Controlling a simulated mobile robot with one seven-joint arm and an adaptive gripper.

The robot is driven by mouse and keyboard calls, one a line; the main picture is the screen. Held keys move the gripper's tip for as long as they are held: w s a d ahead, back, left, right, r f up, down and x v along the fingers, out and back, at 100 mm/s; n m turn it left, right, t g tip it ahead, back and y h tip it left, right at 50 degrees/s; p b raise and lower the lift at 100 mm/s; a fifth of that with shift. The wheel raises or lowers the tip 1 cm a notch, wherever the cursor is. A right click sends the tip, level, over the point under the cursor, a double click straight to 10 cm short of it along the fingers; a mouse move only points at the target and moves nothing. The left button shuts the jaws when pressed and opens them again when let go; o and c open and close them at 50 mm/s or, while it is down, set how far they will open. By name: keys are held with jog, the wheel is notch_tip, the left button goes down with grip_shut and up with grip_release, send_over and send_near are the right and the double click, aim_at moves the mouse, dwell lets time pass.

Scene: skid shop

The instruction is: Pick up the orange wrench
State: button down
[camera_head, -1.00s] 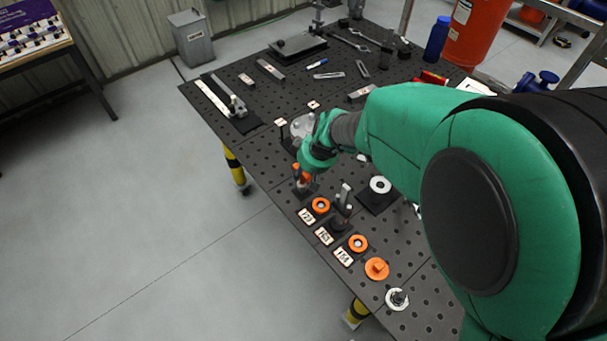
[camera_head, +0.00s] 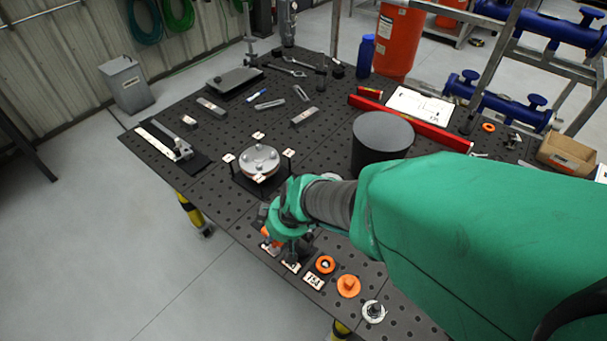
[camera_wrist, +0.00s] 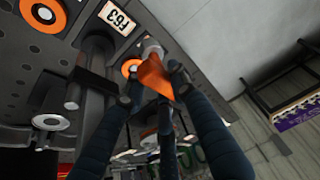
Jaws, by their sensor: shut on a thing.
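My gripper (camera_wrist: 154,86) is shut on an orange piece (camera_wrist: 152,76), which I take to be the orange wrench. In the wrist view only a tapered orange part with a pale tip shows between the dark fingers; the rest is hidden. In the head view my gripper (camera_head: 274,243) is at the table's near left edge, by the row of label cards. A bit of the orange wrench (camera_head: 267,234) shows beside it. I cannot tell whether the wrench touches its stand or the table.
A label card (camera_wrist: 116,16) and an orange ring (camera_wrist: 42,14) are close by. Another orange ring (camera_head: 325,264), an orange knob (camera_head: 348,286) and a pale flange (camera_head: 373,311) line the perforated table's (camera_head: 215,135) front. A round metal part (camera_head: 259,161) and black cylinder (camera_head: 382,140) stand behind.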

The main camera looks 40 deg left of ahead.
jog(key=shift+s+d+r, duration=0.1)
jog(key=shift+s+d, duration=0.15)
jog(key=shift+d, duration=0.3)
jog(key=shift+s+d, duration=0.25)
jog(key=shift+d, duration=0.25)
